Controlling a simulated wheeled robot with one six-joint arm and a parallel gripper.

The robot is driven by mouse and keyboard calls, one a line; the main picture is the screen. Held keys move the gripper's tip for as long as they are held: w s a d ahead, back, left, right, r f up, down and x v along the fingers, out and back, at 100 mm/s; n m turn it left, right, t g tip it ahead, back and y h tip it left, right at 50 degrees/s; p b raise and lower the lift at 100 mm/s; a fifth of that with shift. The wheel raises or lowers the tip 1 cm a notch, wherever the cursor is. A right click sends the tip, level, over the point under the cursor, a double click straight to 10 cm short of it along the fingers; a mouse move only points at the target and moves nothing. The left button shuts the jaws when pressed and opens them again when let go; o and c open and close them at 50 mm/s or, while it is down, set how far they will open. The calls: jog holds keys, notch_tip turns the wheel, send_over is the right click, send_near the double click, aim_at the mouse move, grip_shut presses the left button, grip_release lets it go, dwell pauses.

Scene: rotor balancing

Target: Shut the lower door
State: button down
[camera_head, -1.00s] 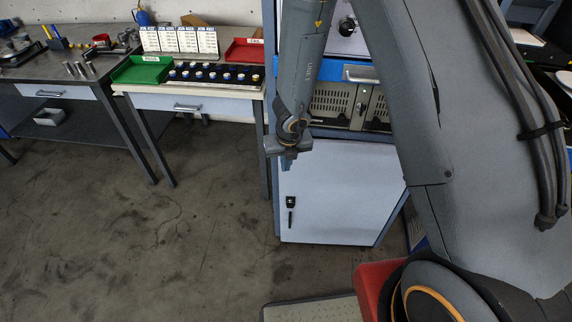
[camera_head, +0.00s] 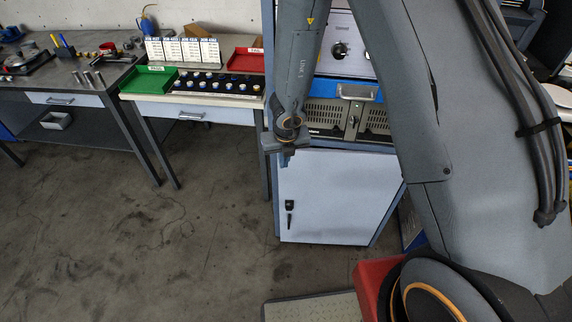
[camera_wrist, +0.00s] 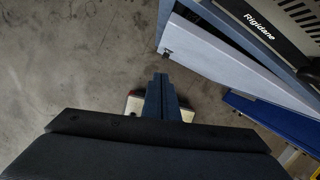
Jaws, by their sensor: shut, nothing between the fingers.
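The lower door (camera_head: 340,195) is a pale blue-white panel with a small black latch handle (camera_head: 289,206), at the bottom of the grey-blue cabinet. In the head view it looks nearly in line with the cabinet front. In the wrist view the door (camera_wrist: 230,62) shows as a pale slab, with a narrow dark gap between it and the cabinet body, so it looks slightly ajar. My gripper (camera_head: 284,158) hangs by the door's upper left edge. Its shut, empty fingers (camera_wrist: 160,85) point over bare floor in the wrist view, apart from the door.
Above the door are vented panels with a metal handle (camera_head: 357,93). A workbench with green (camera_head: 150,79) and red (camera_head: 246,60) trays stands left of the cabinet. The concrete floor (camera_head: 170,240) at the left is clear. A low platform (camera_head: 315,308) lies in front.

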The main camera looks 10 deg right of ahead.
notch_tip(320, 180, down, 6)
jog(key=s+a+n+t+h+b, duration=0.15)
jog(key=n+h+b, duration=0.45)
jog(key=n+b, duration=1.35)
jog(key=shift+w+d+f+m+t+b, duration=0.1)
jog(key=shift+w+d+f+m+b, duration=0.75)
jog(key=shift+w+f, duration=0.5)
jog(key=shift+w+d+f+m+t+b, duration=0.1)
jog(key=shift+w+d+f+m+b, duration=0.45)
jog(key=shift+w+f+b, duration=0.7)
jog(key=shift+w+d+f+m+t+b, duration=0.1)
jog(key=shift+w+d+f+m+b, duration=0.6)
jog(key=shift+w+f, duration=0.75)
jog(key=shift+w+d, duration=0.1)
jog(key=shift+d, duration=0.1)
